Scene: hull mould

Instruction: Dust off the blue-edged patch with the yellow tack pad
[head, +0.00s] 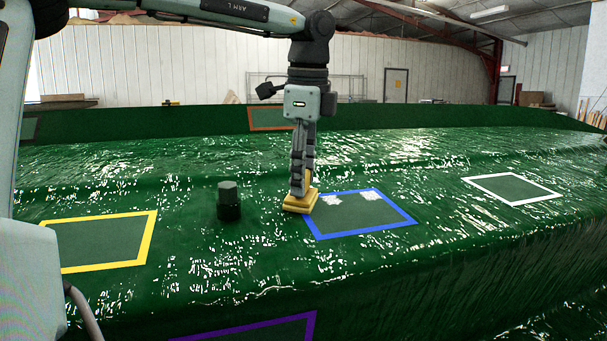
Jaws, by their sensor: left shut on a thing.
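The blue-edged patch (362,217) lies on the green hull mould right of the picture's middle. Two pale dusty spots show near its far edge, one left of centre (331,200) and one to the right (370,195). My left gripper (298,188) points straight down and is shut on the yellow tack pad (300,203). The pad is at the patch's left edge, near its far left corner. I cannot tell whether the pad touches the surface. My right gripper is not in view.
A dark green cylinder (229,201) stands on the mould left of the pad. Other patches have yellow (147,238), white (540,187), orange (251,118) and purple (310,326) edges. The glossy green mould (420,165) is clear between the blue and white patches.

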